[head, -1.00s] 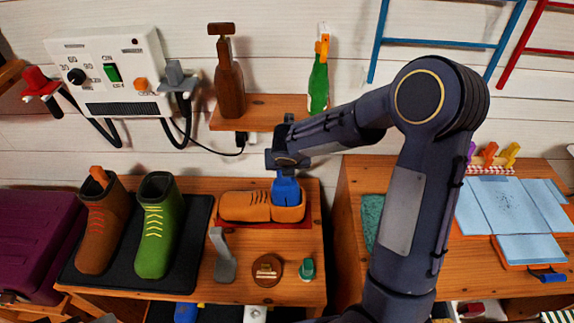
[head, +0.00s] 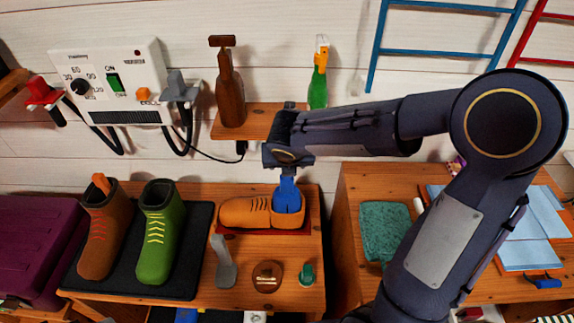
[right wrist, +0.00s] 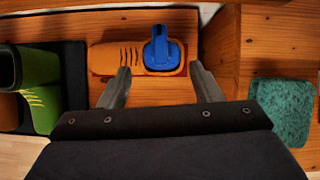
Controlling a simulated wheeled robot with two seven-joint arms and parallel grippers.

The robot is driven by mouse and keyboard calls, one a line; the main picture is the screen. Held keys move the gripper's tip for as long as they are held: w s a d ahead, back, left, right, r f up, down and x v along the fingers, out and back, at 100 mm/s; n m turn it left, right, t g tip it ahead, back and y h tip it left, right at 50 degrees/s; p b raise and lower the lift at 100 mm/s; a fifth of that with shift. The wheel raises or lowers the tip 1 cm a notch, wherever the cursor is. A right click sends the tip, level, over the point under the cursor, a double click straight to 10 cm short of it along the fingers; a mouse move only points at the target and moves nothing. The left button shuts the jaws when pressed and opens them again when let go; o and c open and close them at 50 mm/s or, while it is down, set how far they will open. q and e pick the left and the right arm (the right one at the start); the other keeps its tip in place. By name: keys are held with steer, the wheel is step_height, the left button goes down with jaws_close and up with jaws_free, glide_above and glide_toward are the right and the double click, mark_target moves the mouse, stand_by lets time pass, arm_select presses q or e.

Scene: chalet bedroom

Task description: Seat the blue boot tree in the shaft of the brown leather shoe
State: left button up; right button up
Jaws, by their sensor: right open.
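The tan-brown leather shoe (head: 243,212) lies along a red mat (head: 262,231) on the wooden bench, toe to the left. The blue boot tree (head: 288,197) stands in the shaft opening at the shoe's right end; how deep it sits is hard to tell. In the right wrist view the tree (right wrist: 160,52) shows in the shoe (right wrist: 112,58) beyond my fingertips. My right gripper (right wrist: 160,72) is open and empty, its fingers apart on either side of the tree's line. In the head view it is above the tree, its fingers mostly hidden. My left gripper is not in view.
A brown boot (head: 100,235) and a green boot (head: 158,235) stand on a black mat at left. A grey tool (head: 222,262), a brown round tin (head: 267,277) and a green-topped item (head: 306,273) sit in front. A shelf (head: 258,122) with bottles is behind.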

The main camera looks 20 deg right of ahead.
steer(key=s+d+r+m+g+y, duration=0.1)
steer(key=s+r+m, duration=0.1)
steer(key=s+m, duration=0.55)
steer(key=s+d+r+m+y, duration=0.1)
steer(key=s+d+r+m, duration=0.1)
steer(key=s+m, duration=0.5)
steer(key=s+a+m+y, duration=0.2)
steer(key=s+m, duration=0.2)
steer(key=m, duration=0.5)
steer(key=s+a+m+t+y, duration=0.1)
steer(key=s+m, duration=0.4)
steer(key=m, duration=0.5)
steer(key=shift+s+a+y, duration=0.15)
steer(key=shift+a+y, duration=0.45)
steer(key=shift+a, duration=0.65)
steer(key=shift+c, duration=0.5)
